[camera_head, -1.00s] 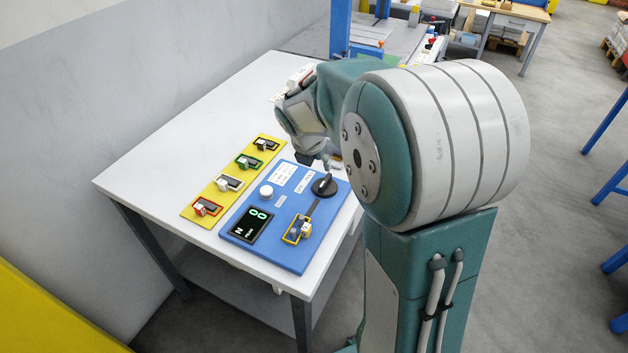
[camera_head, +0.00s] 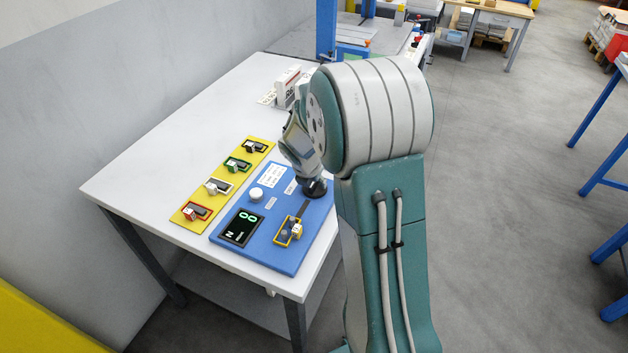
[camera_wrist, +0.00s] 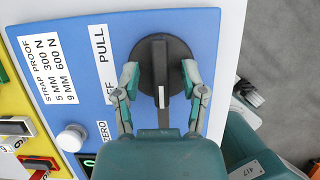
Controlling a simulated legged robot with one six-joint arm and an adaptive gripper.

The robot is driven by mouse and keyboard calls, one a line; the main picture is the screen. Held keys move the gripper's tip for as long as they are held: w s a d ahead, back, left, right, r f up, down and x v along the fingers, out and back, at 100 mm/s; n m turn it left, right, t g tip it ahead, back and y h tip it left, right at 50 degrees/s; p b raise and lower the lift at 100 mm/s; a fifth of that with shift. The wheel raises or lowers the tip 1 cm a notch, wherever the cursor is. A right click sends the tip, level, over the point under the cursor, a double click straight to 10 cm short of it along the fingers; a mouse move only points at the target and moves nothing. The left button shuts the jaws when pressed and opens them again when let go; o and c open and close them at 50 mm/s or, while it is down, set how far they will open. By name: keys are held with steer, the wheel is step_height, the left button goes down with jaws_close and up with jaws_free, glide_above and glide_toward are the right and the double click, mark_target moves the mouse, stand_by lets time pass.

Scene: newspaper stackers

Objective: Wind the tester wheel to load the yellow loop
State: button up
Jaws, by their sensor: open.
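The tester wheel (camera_wrist: 178,50) is a round black knob with a raised bar and a pale pointer line, on the blue tester board (camera_wrist: 70,25). In the wrist view the bar runs up and down the picture. My gripper (camera_wrist: 160,78) is open over the wheel, one finger on each side of the bar, with gaps showing. The yellow loop (camera_head: 288,231) lies around small posts at the end of a dark slot on the board (camera_head: 285,258).
A black display (camera_head: 241,228) with green digits and a white button (camera_head: 256,194) sit on the board. A yellow strip (camera_head: 183,217) holds several coloured loops to the left. White boxes (camera_head: 288,86) stand behind on the white table (camera_head: 170,140).

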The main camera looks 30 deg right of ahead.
jaws_close()
